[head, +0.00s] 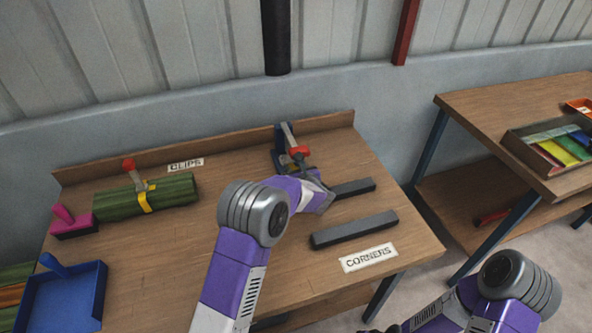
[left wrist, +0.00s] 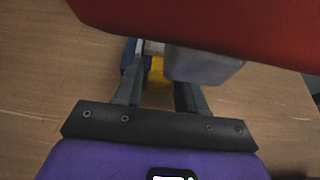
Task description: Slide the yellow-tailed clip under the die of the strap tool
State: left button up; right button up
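The strap tool (head: 283,158) stands at the back right of the workbench, with a blue frame and a red head. In the left wrist view its red part (left wrist: 215,25) fills the top, with a grey block, seemingly the die (left wrist: 205,66), below it. My left gripper (left wrist: 158,85) reaches in beside the tool. My right gripper (head: 393,328) is cut off at the bottom edge.
A green bundle (head: 112,204) with a yellow strap lies at the left of the workbench (head: 170,262). A pink-handled block (head: 75,228) and a blue tray (head: 90,282) are nearby. Two dark bars (head: 352,230) lie right of my left arm. A second table (head: 480,115) stands right.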

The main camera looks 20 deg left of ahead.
pick_arm(q)
jog(key=o, duration=0.3)
jog(key=shift+o, duration=0.2)
jog(key=p+v, duration=0.1)
jog(key=v, duration=0.6)
jog(key=shift+s+d+r, duration=0.1)
jog(key=shift+s+d, duration=0.1)
jog(key=shift+s, duration=0.05)
